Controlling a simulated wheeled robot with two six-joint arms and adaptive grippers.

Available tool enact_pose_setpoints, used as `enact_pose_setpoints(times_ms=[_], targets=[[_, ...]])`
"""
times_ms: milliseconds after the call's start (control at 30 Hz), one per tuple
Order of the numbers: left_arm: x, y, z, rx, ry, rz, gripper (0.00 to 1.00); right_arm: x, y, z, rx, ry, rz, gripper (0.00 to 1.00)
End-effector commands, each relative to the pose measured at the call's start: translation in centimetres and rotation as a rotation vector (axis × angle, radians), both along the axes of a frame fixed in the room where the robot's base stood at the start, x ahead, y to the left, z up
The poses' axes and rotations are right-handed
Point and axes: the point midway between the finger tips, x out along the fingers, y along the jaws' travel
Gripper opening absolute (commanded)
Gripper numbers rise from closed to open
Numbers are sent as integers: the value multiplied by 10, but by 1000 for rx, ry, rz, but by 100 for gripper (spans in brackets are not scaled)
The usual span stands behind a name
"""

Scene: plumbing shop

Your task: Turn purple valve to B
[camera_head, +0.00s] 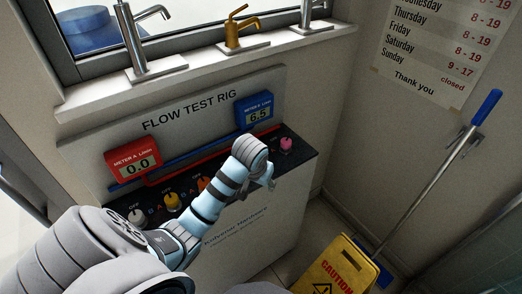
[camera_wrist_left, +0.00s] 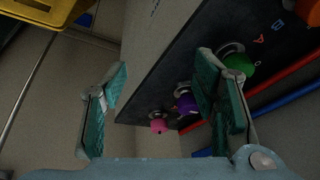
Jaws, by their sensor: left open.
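The purple valve (camera_wrist_left: 185,103) shows in the left wrist view on the rig's dark top, partly covered by my right-hand finger there. I cannot read where it points. In the head view my arm hides it. My left gripper (camera_wrist_left: 162,75) is open and empty, with its fingers apart near the panel edge. In the head view the left gripper (camera_head: 271,182) is over the right part of the rig. A green valve (camera_wrist_left: 239,66) and a pink valve (camera_wrist_left: 158,126) sit on either side of the purple one. My right gripper is not in view.
Meter A (camera_head: 133,158) reads 0.0 and meter B (camera_head: 254,110) reads 6.5. White (camera_head: 136,216), yellow (camera_head: 172,201) and orange (camera_head: 203,184) valves are to the left. A yellow caution sign (camera_head: 336,270) and a blue-handled pole (camera_head: 432,178) stand right of the rig.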

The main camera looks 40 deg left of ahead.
Motion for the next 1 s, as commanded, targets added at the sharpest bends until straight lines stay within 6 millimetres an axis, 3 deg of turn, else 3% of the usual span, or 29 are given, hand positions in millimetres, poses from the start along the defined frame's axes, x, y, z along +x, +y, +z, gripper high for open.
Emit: enact_pose_setpoints(times_ms=[100, 200, 300, 367, 467, 567, 800, 1000], targets=[[36, 27, 36, -20, -19, 97, 54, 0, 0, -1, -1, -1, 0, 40], [57, 45, 67, -45, -36, 172, 54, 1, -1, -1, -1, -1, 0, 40], [69, 57, 91, -69, -46, 229, 54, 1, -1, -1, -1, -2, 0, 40], [74, 62, 96, -79, -48, 246, 54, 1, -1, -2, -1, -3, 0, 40], [78, 65, 86, -84, -47, 254, 54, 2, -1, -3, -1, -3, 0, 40], [85, 69, 64, -83, -46, 253, 54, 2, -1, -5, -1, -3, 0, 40], [109, 81, -3, -83, -46, 252, 54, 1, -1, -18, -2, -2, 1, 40], [120, 87, -31, -81, -49, 250, 54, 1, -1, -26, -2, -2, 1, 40]])
